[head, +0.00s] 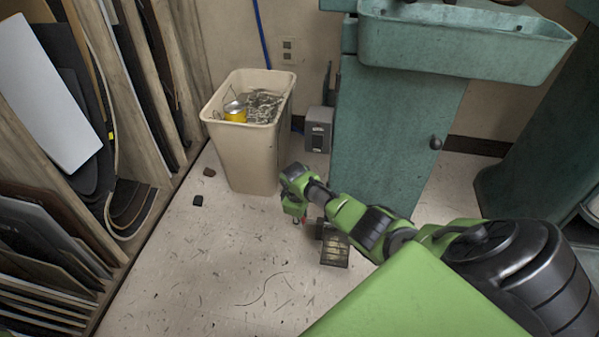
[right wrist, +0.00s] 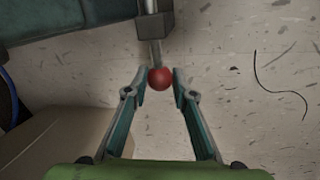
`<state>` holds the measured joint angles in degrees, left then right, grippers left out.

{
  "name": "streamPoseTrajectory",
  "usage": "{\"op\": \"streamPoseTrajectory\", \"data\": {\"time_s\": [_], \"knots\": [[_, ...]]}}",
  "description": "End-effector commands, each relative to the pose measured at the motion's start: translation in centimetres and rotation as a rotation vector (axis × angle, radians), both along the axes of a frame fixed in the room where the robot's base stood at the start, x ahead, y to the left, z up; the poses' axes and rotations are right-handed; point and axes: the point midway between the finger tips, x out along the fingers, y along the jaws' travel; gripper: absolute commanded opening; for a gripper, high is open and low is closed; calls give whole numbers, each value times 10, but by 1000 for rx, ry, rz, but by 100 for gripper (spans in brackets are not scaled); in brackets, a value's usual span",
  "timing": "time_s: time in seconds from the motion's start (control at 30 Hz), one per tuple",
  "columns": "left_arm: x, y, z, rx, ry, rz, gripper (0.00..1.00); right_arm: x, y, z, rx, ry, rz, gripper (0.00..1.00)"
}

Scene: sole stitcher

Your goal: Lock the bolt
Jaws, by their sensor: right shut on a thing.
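A red ball knob (right wrist: 159,78) sits on the end of a grey metal rod (right wrist: 156,52), which comes out of a dark grey block (right wrist: 153,24); this looks like the bolt and its handle. The fingers of my right gripper (right wrist: 160,85) stand on either side of the knob and are shut on it. In the head view my right gripper (head: 298,212) is low beside the green cabinet, and only a speck of red shows there. My arm hides most of the rod and block in the head view. My left gripper is not in view.
A beige bin (head: 245,155) with scrap and a yellow can stands behind my right gripper. The green machine cabinet (head: 390,140) with a tray (head: 465,48) is at the back. A pedal-like metal piece (head: 335,249) is near the floor. Leaning sheets fill the left rack.

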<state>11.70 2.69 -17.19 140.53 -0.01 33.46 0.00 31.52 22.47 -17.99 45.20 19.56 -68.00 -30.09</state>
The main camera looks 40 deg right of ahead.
Motion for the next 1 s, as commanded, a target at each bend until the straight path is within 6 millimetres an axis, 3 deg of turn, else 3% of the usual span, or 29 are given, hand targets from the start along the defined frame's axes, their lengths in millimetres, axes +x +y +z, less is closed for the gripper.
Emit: {"op": "streamPoseTrajectory", "data": {"time_s": [0.03,0.1,0.57,0.77,1.0], "knots": [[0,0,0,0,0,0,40,-5,-4,-2,-5,14,-4,26],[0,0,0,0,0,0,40,-5,-4,-2,-5,14,-4,41],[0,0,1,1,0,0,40,-2,-1,4,-3,5,-1,41],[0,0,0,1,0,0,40,-4,2,23,-3,4,-1,41],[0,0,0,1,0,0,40,-8,8,59,-3,4,-2,41]]}}
